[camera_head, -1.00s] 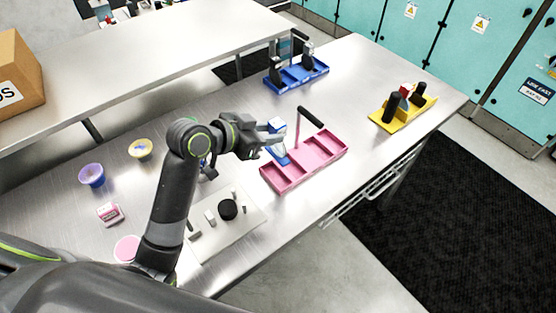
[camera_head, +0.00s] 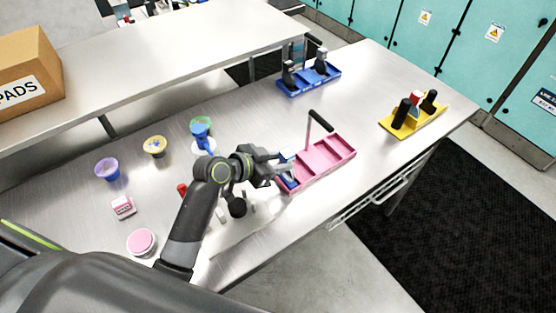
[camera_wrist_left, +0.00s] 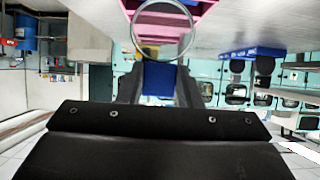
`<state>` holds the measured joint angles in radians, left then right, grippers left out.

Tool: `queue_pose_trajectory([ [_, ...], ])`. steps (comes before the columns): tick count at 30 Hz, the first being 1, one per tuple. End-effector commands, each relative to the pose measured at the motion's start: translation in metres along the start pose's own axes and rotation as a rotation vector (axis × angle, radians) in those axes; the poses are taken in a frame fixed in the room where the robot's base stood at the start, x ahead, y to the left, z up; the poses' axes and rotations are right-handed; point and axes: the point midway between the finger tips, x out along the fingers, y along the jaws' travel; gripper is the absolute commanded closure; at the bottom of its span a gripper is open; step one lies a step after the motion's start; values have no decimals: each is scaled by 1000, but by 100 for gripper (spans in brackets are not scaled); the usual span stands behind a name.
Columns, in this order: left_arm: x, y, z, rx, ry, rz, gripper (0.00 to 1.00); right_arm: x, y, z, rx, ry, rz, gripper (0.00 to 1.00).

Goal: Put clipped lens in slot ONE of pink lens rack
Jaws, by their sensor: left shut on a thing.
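My left gripper (camera_head: 280,168) is shut on the clipped lens, which has a blue clip (camera_wrist_left: 160,78) and a round clear lens with a thin rim (camera_wrist_left: 162,52). In the head view the blue clip (camera_head: 289,183) shows at the left end of the pink lens rack (camera_head: 325,160). The gripper covers part of that end compartment, so I cannot tell whether the lens touches the rack floor. The other rack compartments look empty. Pink rack parts also show behind the lens in the left wrist view (camera_wrist_left: 205,8). My right gripper is out of view.
A dark-handled post (camera_head: 320,120) rises at the rack's back edge. A blue rack (camera_head: 309,80) and a yellow rack (camera_head: 413,120) stand farther off. Purple (camera_head: 107,169) and yellow (camera_head: 154,146) cups and a pink-lidded tub (camera_head: 141,242) are left of my arm.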

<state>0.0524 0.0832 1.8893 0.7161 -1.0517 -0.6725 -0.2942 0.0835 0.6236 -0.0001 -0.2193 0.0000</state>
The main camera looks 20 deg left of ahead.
Motion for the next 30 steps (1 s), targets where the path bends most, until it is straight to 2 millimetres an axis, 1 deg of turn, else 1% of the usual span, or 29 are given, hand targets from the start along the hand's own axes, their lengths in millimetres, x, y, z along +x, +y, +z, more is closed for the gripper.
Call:
queue_pose_trajectory([
  [1, 2, 0, 3, 0, 0, 0, 100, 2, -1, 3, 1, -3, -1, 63],
  [2, 1, 0, 2, 0, 0, 0, 66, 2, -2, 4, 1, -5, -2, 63],
  [6, 1, 0, 1, 0, 0, 0, 47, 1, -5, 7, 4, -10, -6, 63],
  [15, 0, 0, 0, 0, 0, 0, 46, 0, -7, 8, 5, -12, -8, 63],
  [17, -1, 0, -2, 1, 0, 0, 46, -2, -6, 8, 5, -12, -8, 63],
  [19, -5, -1, 0, 3, -1, -2, 46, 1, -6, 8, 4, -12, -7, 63],
  [23, -20, -1, 1, 5, -1, -3, 46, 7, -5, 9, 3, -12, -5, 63],
  [30, -64, -1, 2, 7, -3, -3, 46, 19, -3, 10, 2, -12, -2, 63],
])
